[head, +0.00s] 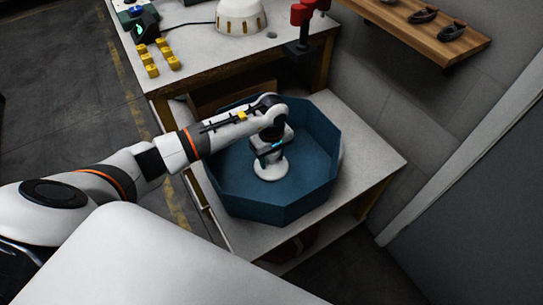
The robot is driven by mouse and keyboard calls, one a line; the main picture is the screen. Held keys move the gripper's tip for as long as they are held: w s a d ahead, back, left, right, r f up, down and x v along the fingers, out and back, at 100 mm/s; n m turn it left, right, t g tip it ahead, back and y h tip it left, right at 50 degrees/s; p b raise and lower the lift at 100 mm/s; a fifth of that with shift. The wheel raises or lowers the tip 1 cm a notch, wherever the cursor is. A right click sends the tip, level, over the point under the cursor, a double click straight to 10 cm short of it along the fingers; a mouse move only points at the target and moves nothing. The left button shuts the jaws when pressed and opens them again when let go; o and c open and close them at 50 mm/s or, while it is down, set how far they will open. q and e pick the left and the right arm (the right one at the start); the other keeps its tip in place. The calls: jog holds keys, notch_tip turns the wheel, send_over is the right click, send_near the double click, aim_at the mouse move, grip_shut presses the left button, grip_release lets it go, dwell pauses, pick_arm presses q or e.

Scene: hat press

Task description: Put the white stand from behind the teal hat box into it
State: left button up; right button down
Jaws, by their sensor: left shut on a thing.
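The teal hat box (309,185) is an open, many-sided tub on a low light-topped table. My left arm reaches in over its left wall. My left gripper (268,152) points down inside the box outline and is shut on the white stand (270,170). The stand's round white base shows below the gripper, over the box floor. I cannot tell whether the base touches the floor. The stand's upper part is hidden by the gripper. My right gripper is not in view.
The low table (372,160) has free room right of the box. A higher workbench (200,55) behind carries a white dome (240,14), yellow blocks (150,58) and a red-and-black device (303,20). A wooden shelf (430,35) juts from the wall at upper right.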

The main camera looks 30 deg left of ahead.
pick_arm(q)
jog(key=o, duration=1)
jog(key=shift+o, duration=0.2)
